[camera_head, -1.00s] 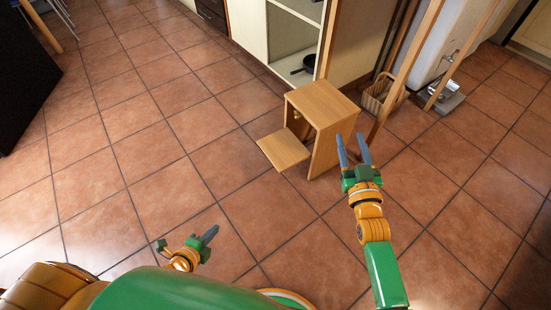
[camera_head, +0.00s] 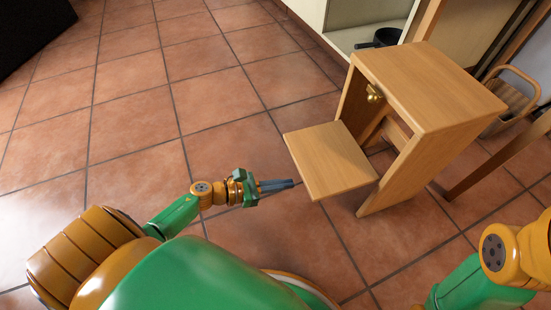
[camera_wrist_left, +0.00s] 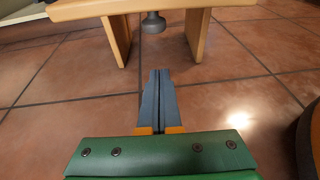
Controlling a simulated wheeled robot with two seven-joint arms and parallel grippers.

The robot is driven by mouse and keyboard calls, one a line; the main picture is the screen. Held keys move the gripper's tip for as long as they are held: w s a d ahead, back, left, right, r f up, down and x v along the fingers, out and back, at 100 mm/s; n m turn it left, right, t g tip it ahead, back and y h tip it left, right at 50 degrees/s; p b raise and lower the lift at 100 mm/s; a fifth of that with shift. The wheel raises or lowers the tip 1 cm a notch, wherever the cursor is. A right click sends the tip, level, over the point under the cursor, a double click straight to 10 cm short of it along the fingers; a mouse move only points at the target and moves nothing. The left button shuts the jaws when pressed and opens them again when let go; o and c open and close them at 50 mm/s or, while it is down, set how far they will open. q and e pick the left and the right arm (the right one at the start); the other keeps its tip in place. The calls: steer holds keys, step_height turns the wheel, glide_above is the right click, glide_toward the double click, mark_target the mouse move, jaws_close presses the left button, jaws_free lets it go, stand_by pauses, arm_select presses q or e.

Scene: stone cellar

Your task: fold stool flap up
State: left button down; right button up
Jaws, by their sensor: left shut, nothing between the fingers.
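The wooden stool (camera_head: 436,85) stands right of centre in the head view. Its flap (camera_head: 330,160) sticks out level and low on the stool's left side. A brass-coloured knob (camera_head: 374,93) shows under the stool's top. My left gripper (camera_head: 297,183) is shut and empty, its tips close to the flap's near left edge; contact cannot be told. The left wrist view shows the shut fingers (camera_wrist_left: 158,77) pointing at the stool's legs (camera_wrist_left: 196,36), with a wooden board edge (camera_wrist_left: 100,9) above. My right arm shows at lower right, its gripper out of view.
An open cabinet (camera_head: 345,37) with a dark pan (camera_head: 386,38) stands behind the stool. A wicker basket (camera_head: 508,97) and wooden poles are behind it at right. The tiled floor (camera_head: 130,115) on the left is clear.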

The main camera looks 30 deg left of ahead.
arm_select(q)
steer(key=w+d+r, duration=0.1)
steer(key=w+d+r+p, duration=0.1)
steer(key=w, duration=0.1)
steer(key=shift+w+d+r, duration=0.1)
steer(key=shift+d+r, duration=0.2)
steer(key=shift+d, duration=0.05)
